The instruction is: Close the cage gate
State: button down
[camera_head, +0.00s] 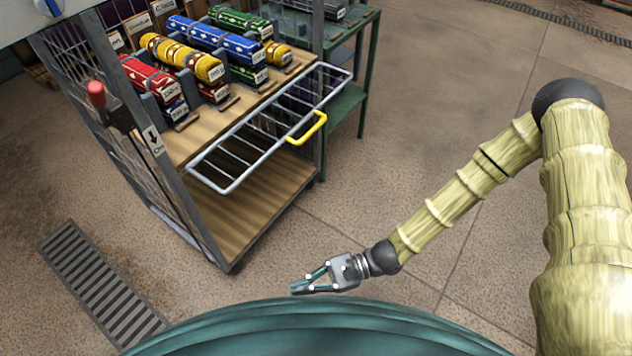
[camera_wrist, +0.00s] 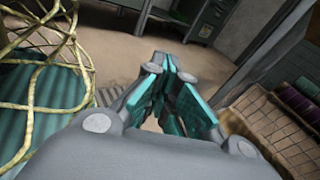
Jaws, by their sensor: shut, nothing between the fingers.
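The cage gate (camera_head: 240,155) is a pale wire-frame panel with a yellow handle (camera_head: 307,128) on its outer edge. It juts out from the front edge of the cage's (camera_head: 205,225) upper wooden shelf, lowered and open. My gripper (camera_head: 302,287) is in front of the cage, below and apart from the gate in the head view, pointing left. Its fingers also show in the wrist view (camera_wrist: 172,85), together and empty. Part of the cage and some rolls appear at the right of the wrist view.
A red-knobbed switch (camera_head: 97,92) with an arrow label is on the cage's left front post. A floor grate (camera_head: 100,285) lies at left. Floor at right is clear.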

jog(key=w+d+r+m+t+y+b, duration=0.1)
jog(key=w+d+r+m+t+b, duration=0.1)
jog(key=w+d+m+t, duration=0.5)
jog(key=w+r+m+t+y+b, duration=0.1)
jog(key=w+r+t+y+b, duration=0.15)
jog(key=w+t, duration=0.55)
jog(key=w+d+r+m+t+y+b, duration=0.1)
jog(key=w+d+r+m+t+b, duration=0.2)
jog(key=w, duration=0.8)
jog(key=w+a+r+t+b, duration=0.1)
jog(key=w+a+r, duration=0.4)
jog(key=r, duration=0.3)
jog(key=shift+w+a+m, duration=0.2)
jog(key=shift+a+m, duration=0.2)
jog(key=shift+a, duration=0.1)
jog(key=shift+r+h, duration=0.15)
jog(key=shift+h, duration=0.1)
jog(key=shift+s+d+r+p, duration=0.1)
jog(key=shift+r+p, duration=0.25)
jog(key=shift+p, duration=0.45)
